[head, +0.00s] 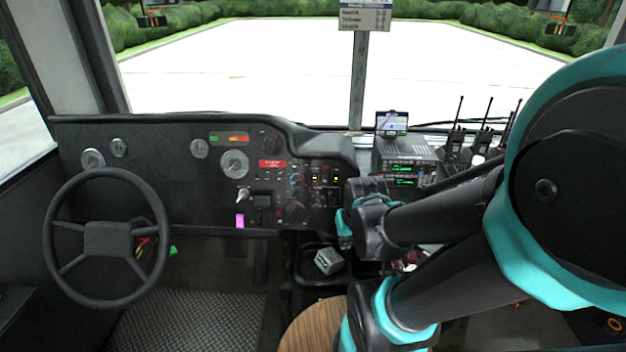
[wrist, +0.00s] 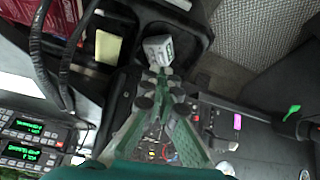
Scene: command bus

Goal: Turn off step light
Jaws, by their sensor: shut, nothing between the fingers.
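The dashboard (head: 140,150) carries a switch panel (head: 318,182) at its right end, with small switches, knobs and an orange light. The labels are too small to read, so I cannot tell which switch is the step light. My gripper (head: 345,240) is at the right edge of this panel in the head view, partly hidden by my wrist. In the wrist view my gripper (wrist: 163,78) has its fingertips together and empty. Part of the panel (wrist: 158,150) shows between and behind the fingers there, with small coloured lights. I cannot tell whether the fingers touch it.
A steering wheel (head: 106,238) stands at the left. A grey box (head: 328,261) lies in a dark tray below the panel. Radios (head: 405,155) and handheld radios (head: 483,140) stand to the right, close to my arm. A pink tag (head: 240,221) is on the lower dashboard.

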